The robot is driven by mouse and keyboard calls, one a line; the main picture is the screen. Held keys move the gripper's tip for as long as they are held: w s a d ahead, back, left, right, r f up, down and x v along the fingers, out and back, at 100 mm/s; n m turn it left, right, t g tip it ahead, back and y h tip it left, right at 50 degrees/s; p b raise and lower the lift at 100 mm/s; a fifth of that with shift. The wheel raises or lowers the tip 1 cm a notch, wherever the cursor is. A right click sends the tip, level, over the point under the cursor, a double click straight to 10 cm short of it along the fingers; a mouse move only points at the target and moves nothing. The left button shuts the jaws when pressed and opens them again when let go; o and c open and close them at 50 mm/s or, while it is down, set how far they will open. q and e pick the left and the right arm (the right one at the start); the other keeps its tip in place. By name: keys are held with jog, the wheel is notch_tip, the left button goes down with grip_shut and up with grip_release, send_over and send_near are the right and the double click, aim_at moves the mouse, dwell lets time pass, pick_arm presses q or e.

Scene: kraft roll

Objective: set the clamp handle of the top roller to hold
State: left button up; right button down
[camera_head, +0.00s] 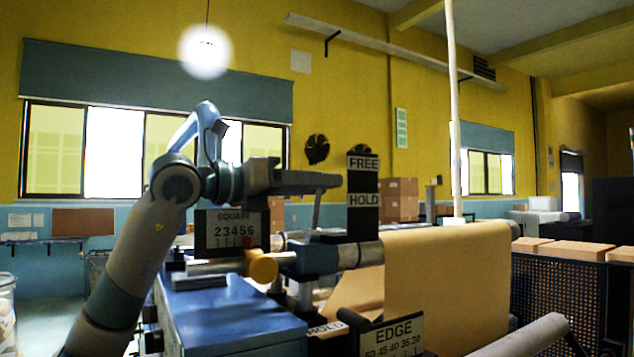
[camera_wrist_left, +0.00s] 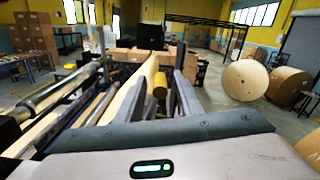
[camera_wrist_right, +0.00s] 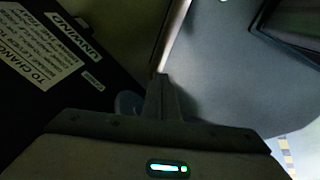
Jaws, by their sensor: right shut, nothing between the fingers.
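The black plate (camera_head: 363,215) with FREE above HOLD stands upright behind the top roller. A slim grey lever (camera_head: 317,211), which looks like the clamp handle, rises from the blue-grey collar (camera_head: 315,258) toward my left gripper (camera_head: 335,181). Its upper end is hidden behind the fingers. In the left wrist view my left gripper (camera_wrist_left: 162,95) is open, and a yellow cylinder (camera_wrist_left: 160,84), apparently the handle's grip, shows between the fingers; I cannot tell if they touch it. My right gripper (camera_wrist_right: 162,80) is shut and empty, seen only in the right wrist view, near a black UNWIND panel (camera_wrist_right: 45,60).
A yellow knob (camera_head: 262,268) sits below my left gripper beside the SQUARE scale (camera_head: 233,231). Kraft paper (camera_head: 445,285) hangs at the right, with an EDGE scale (camera_head: 392,336) in front. Large rolls (camera_wrist_left: 245,80) stand on the floor at the right in the left wrist view.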

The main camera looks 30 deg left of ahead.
pick_arm(q)
grip_shut()
